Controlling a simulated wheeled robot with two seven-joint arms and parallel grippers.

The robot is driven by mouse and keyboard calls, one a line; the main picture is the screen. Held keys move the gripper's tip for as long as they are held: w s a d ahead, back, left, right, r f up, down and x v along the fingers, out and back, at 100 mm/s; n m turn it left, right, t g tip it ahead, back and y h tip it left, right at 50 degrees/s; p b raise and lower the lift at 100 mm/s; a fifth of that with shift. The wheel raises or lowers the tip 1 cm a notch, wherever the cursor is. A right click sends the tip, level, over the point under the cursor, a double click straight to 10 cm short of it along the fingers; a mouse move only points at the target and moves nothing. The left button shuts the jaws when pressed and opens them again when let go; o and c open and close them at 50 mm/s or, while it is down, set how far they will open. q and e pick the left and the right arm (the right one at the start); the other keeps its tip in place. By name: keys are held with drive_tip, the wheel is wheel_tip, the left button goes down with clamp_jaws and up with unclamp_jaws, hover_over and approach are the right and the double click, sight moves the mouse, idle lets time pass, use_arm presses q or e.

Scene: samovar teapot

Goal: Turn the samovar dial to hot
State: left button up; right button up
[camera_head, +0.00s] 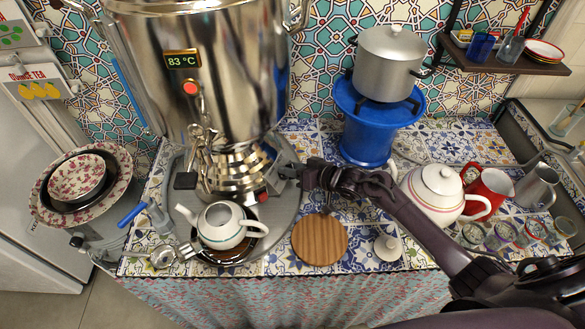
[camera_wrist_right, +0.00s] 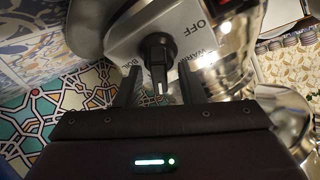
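The large metal samovar (camera_head: 215,75) stands at the left of the tiled counter, its display (camera_head: 182,59) reading 83 °C. Its black dial knob (camera_wrist_right: 159,46) sits on a grey plate (camera_wrist_right: 187,22) in the right wrist view. OFF shows at the plate's upper right, WARM at the right and part of BOIL at the left. The knob's white-marked end points down the picture, between WARM and BOIL; any label there is hidden. My right gripper (camera_wrist_right: 158,72) is open, one finger on each side of the knob with visible gaps. It also shows beside the samovar's base (camera_head: 290,173).
A white teapot (camera_head: 222,225) stands below the samovar's tap. A round wooden board (camera_head: 320,239) and a small lid (camera_head: 387,247) lie in front. A larger white teapot (camera_head: 436,187) and red jug (camera_head: 490,190) stand right, near my forearm. A blue stove (camera_head: 370,135) with a pot stands behind.

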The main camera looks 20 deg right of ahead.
drive_tip(key=v, duration=0.7)
drive_tip(key=shift+s+d, duration=0.2)
drive_tip(key=shift+s, duration=0.1)
